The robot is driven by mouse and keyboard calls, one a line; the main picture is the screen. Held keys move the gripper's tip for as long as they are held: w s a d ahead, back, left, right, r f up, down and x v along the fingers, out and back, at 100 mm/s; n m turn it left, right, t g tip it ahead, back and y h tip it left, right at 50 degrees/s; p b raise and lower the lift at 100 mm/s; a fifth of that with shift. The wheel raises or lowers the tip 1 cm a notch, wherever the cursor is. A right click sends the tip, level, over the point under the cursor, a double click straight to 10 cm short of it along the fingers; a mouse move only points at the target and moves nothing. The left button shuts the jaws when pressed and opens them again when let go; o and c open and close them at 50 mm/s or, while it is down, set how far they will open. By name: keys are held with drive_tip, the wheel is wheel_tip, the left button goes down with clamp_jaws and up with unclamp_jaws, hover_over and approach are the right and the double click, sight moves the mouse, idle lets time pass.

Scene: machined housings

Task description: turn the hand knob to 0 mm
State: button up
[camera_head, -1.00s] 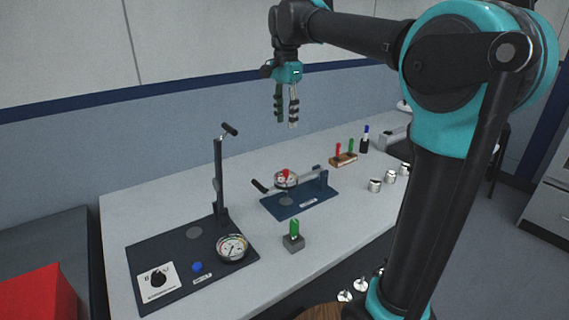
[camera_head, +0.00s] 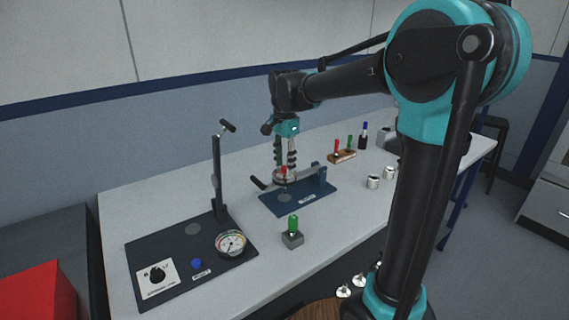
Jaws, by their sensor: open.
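My gripper (camera_head: 284,163) hangs pointing down over the blue fixture (camera_head: 312,196), its two dark fingers apart. Its tips are close to a round dial with a red piece on top (camera_head: 284,171) on that fixture, one finger on each side in this view; contact cannot be told. A black handle (camera_head: 258,183) sticks out at the fixture's left. A black knob (camera_head: 157,275) sits on a white panel (camera_head: 148,290) on the dark plate at front left. Which of these is the hand knob is not clear, and no mm reading is legible.
The dark plate carries an upright lever stand (camera_head: 217,175), a gauge (camera_head: 230,243) and a blue button (camera_head: 196,264). A grey block with a green piece (camera_head: 292,232) stands in front of the blue fixture. Metal cylinders (camera_head: 373,182) and a wooden marker holder (camera_head: 342,156) are to the right.

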drive_tip(key=shift+f, duration=0.2)
clamp_jaws()
